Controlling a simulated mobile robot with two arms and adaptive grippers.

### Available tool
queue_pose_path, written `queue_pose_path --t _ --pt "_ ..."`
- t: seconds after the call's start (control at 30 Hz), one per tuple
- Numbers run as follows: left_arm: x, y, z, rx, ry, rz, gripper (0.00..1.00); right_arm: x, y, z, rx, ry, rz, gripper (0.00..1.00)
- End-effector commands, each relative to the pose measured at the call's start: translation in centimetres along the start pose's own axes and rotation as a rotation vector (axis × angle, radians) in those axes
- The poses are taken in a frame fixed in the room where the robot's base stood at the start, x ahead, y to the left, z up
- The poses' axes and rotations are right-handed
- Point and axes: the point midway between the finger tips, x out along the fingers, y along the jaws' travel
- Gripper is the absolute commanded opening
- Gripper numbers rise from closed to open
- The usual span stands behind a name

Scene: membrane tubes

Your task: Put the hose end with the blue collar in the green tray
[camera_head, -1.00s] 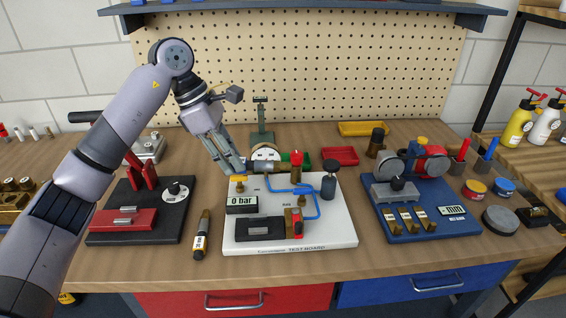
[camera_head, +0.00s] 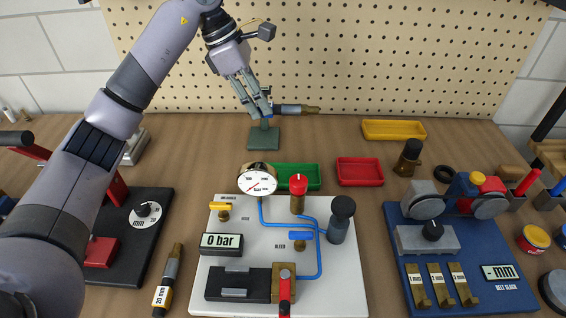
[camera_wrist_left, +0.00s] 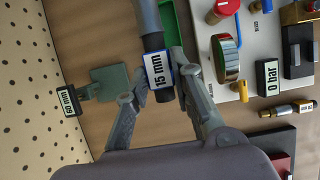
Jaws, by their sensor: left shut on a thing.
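My left gripper (camera_head: 262,110) is shut on the hose end with the blue collar (camera_head: 290,110), a dark grey piece with a brass tip pointing right. It is held level in the air, in front of the pegboard. In the left wrist view the blue-edged collar, labelled 15 mm (camera_wrist_left: 158,71), sits between the fingers (camera_wrist_left: 158,80). The green tray (camera_head: 313,185) lies on the bench behind the white test board, below and nearer than the held piece. The gauge partly covers its left side. A part of the tray shows in the left wrist view (camera_wrist_left: 171,22). My right gripper is not in view.
A green stand (camera_head: 263,138) is close below the gripper. A red tray (camera_head: 360,172) and a yellow tray (camera_head: 394,130) lie to the right. The white test board (camera_head: 345,270) carries a gauge (camera_head: 257,183) and valves. A 20 mm hose end (camera_head: 168,280) lies left of it.

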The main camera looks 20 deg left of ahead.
Motion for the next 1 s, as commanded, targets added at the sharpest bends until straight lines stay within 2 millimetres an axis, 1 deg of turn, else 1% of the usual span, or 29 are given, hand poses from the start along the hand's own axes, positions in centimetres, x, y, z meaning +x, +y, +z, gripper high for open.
queue_pose_path --t 0.03,0.17,0.2,0.3,0.43,0.53,0.6,0.7,0.87,1.0 --pt "0.8 0.0 -0.4 -0.002 0.001 -0.004 0.00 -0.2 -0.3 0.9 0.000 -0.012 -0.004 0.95" --pt "3.8 -0.1 -1.6 -0.003 0.003 -0.007 0.00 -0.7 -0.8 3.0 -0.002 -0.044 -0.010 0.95" --pt "4.8 -0.2 -2.0 -0.003 0.003 -0.009 0.00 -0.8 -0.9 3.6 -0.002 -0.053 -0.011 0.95" --pt "7.2 -0.2 -3.0 -0.003 0.001 -0.007 0.00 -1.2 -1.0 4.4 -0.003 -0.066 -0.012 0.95" --pt "10.3 -0.2 -4.4 -0.003 0.002 -0.008 0.00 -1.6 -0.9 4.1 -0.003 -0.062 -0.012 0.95" --pt "12.2 -0.2 -5.1 -0.002 0.000 -0.005 0.00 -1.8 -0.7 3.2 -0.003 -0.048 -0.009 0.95" --pt "13.1 -0.1 -5.5 -0.001 0.000 -0.002 0.00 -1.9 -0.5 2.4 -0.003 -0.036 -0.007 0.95" --pt "13.8 -0.1 -5.8 -0.001 -0.001 -0.002 0.00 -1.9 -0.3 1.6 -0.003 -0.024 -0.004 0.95" --pt "15.0 -0.1 -6.3 -0.001 0.001 -0.003 0.00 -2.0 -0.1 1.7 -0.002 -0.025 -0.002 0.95" --pt "17.0 -0.1 -7.1 -0.001 0.001 -0.005 0.00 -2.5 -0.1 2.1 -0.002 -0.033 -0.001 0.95"
